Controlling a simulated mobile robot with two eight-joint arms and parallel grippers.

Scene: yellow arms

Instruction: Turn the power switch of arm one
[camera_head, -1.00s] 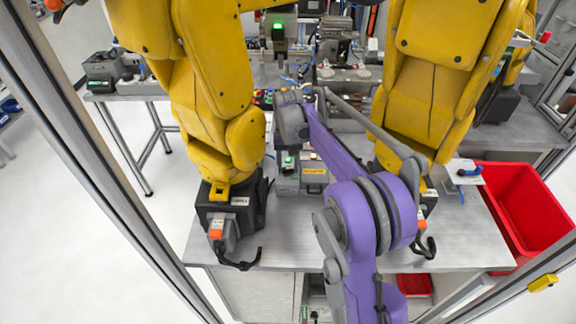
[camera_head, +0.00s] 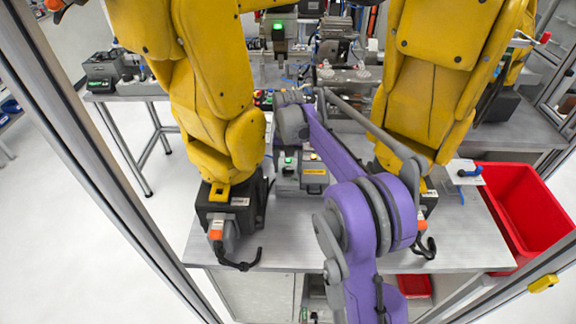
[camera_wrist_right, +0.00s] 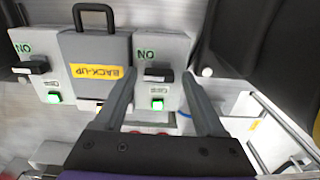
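In the right wrist view, a light grey switch box (camera_wrist_right: 175,50) has an upside-down "ON" mark, a black rotary knob (camera_wrist_right: 155,75) and a lit green button (camera_wrist_right: 157,104). My right gripper (camera_wrist_right: 157,72) is open, with one finger on each side of this knob; I cannot tell whether they touch it. A similar box stands at the left with its own black knob (camera_wrist_right: 33,67) and lit green button (camera_wrist_right: 53,97). I cannot tell which switch belongs to arm one. In the head view my purple right arm covers part of the boxes. My left gripper is out of view.
A grey case with a yellow "BACK-UP" label (camera_wrist_right: 97,72) and black handle sits between the switch boxes. Two yellow robot arms (camera_head: 215,90) (camera_head: 430,90) flank my arm on the grey table (camera_head: 460,235). A red bin (camera_head: 525,215) is at the right.

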